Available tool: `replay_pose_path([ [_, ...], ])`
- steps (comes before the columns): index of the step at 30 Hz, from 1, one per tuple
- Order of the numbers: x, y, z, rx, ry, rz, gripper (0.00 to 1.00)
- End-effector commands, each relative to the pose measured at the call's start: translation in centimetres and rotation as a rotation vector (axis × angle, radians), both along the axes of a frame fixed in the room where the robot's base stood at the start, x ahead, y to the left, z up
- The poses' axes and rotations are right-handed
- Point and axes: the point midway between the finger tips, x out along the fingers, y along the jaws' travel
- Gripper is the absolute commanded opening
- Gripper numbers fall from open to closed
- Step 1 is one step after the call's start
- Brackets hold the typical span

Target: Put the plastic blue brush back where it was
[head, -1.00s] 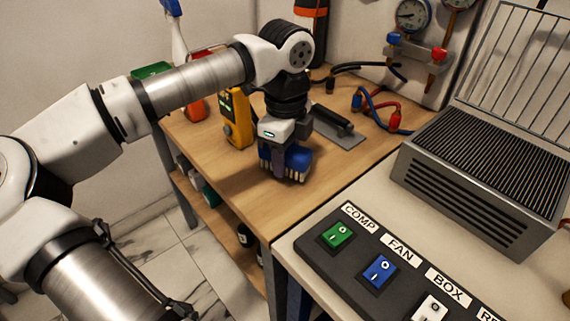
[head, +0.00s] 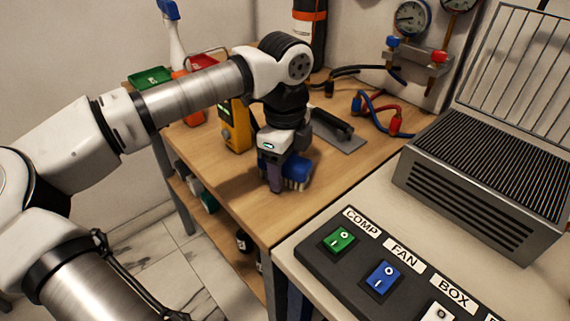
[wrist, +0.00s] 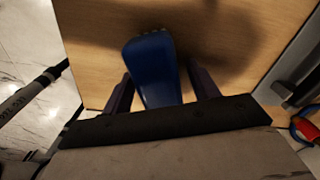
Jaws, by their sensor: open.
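The plastic blue brush (head: 298,171) is at the front part of the wooden bench, its pale bristles facing down. My gripper (head: 275,182) is over the brush, jaws open, and one dark finger hides part of it in the head view. In the wrist view the blue brush (wrist: 153,66) lies between the two spread fingers of my gripper (wrist: 163,86), with a gap visible on the right side. Whether the bristles rest fully on the wood is hard to tell.
A yellow meter (head: 236,125) stands just left of my gripper. A grey plate with a dark handle (head: 338,128) lies behind right. Red and blue hoses (head: 378,115) are farther right. The switch panel (head: 385,265) and ribbed grey box (head: 485,175) stand at the right front.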

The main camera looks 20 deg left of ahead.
Motion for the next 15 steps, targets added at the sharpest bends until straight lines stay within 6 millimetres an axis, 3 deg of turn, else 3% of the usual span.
replay_pose_path([
  [15, 0.0, 0.0, 10.0, 0.002, -0.001, 0.001, 0.60],
])
